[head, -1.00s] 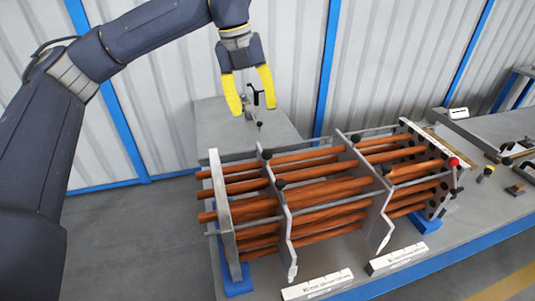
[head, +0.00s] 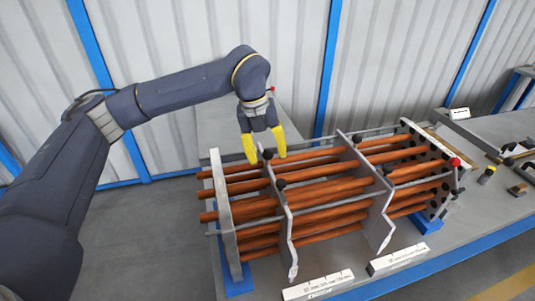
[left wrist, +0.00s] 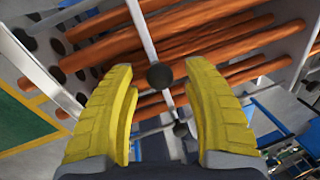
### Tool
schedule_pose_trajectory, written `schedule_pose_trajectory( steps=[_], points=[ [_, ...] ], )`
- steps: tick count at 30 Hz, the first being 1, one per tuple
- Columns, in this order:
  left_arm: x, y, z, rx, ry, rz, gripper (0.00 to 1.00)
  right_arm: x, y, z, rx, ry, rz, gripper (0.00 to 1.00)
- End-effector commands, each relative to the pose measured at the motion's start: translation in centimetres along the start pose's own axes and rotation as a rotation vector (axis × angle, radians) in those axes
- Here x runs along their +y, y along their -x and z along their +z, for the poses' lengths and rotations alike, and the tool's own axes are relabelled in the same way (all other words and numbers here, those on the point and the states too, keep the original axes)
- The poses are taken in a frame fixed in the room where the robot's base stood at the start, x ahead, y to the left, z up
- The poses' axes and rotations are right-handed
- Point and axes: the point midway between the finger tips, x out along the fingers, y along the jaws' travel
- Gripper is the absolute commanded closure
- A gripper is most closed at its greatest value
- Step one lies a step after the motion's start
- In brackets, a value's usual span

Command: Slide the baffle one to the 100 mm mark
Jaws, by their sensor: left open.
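Two thin grey baffle plates stand across a bundle of copper-coloured tubes (head: 325,190), a left plate (head: 288,238) and a right plate (head: 377,226). I cannot read which one is baffle one. The left plate carries black knobs, one at its far top corner (head: 267,154) and one nearer (head: 281,185). My left gripper (head: 266,159), with yellow fingers, is open and points down over the far knob. In the left wrist view that knob (left wrist: 160,76) shows between the open fingers, apart from both, above the plate's thin edge (left wrist: 147,38). My right gripper is out of view.
A grey end plate (head: 222,205) closes the left end; a plate with holes (head: 437,190) stands at the right, near a red knob (head: 454,162). Two white scale strips (head: 318,286) (head: 398,260) lie in front, markings unreadable. Small parts lie on the right bench.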

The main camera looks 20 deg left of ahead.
Motion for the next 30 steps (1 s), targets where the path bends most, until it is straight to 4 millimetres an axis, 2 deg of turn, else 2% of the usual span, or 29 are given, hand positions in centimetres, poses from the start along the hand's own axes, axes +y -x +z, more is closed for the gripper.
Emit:
schedule_pose_trajectory(
  steps=[13, 14, 27, 30],
  points=[
    [-0.01, -0.63, 0.01, -0.001, 0.000, 0.000, 0.50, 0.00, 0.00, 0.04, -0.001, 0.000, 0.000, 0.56],
    [-0.01, -0.63, 0.01, -0.001, 0.000, 0.000, 0.48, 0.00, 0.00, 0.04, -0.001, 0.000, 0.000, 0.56],
    [0.00, -0.61, 0.01, -0.001, 0.000, 0.000, 0.99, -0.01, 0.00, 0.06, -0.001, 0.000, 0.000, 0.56],
    [0.00, -0.61, -0.01, 0.000, 0.000, 0.000, 1.00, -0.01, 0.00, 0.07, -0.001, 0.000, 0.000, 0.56]
  ],
)
